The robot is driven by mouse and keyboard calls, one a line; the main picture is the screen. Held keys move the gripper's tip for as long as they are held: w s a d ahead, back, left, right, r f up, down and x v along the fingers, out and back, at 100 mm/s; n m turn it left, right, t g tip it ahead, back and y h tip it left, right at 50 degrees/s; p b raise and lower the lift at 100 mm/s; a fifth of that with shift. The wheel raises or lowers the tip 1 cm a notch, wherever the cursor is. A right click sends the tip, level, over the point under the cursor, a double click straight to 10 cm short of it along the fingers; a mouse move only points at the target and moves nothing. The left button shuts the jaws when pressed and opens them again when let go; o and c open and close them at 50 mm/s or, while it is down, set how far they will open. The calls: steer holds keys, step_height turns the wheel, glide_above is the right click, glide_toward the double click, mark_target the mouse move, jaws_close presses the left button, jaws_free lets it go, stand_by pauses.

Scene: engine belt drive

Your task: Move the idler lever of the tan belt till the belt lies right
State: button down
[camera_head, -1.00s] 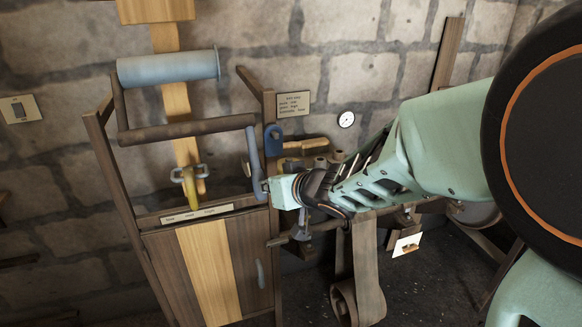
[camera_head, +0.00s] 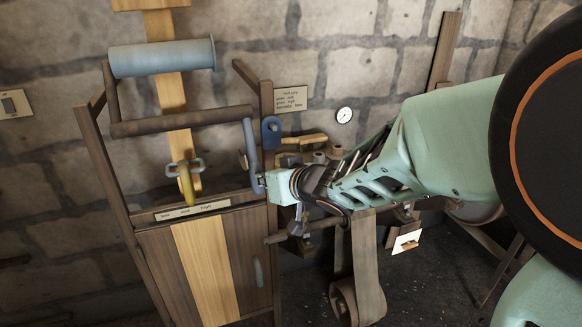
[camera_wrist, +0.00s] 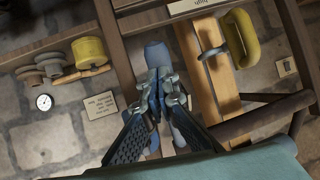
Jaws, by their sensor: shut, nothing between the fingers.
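My gripper (camera_head: 262,182) is at the lower end of this grip. In the wrist view my gripper (camera_wrist: 157,82) is shut and empty, its tips right at the grip (camera_wrist: 156,53). I cannot tell if they touch it.
A yellow handle (camera_head: 186,185) with a metal bracket stands above the labelled strip (camera_head: 192,211). Wooden posts and a cabinet (camera_head: 206,265) frame the lever. A blue bracket (camera_head: 271,130) and spools (camera_head: 320,156) sit close right. A brown belt (camera_head: 364,262) hangs below my wrist.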

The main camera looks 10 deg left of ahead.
steer(key=shift+w+a+f+t+y+b, duration=0.45)
steer(key=shift+w+f+b, duration=0.25)
steer(key=shift+b, duration=1.95)
steer(key=shift+w+a+f+t+y+b, duration=0.35)
steer(key=shift+w+f+t+b, duration=0.35)
steer(key=shift+b, duration=1.95)
steer(key=shift+w+a+n+b, duration=0.15)
steer(key=shift+n+b, duration=0.15)
steer(key=shift+b, duration=0.55)
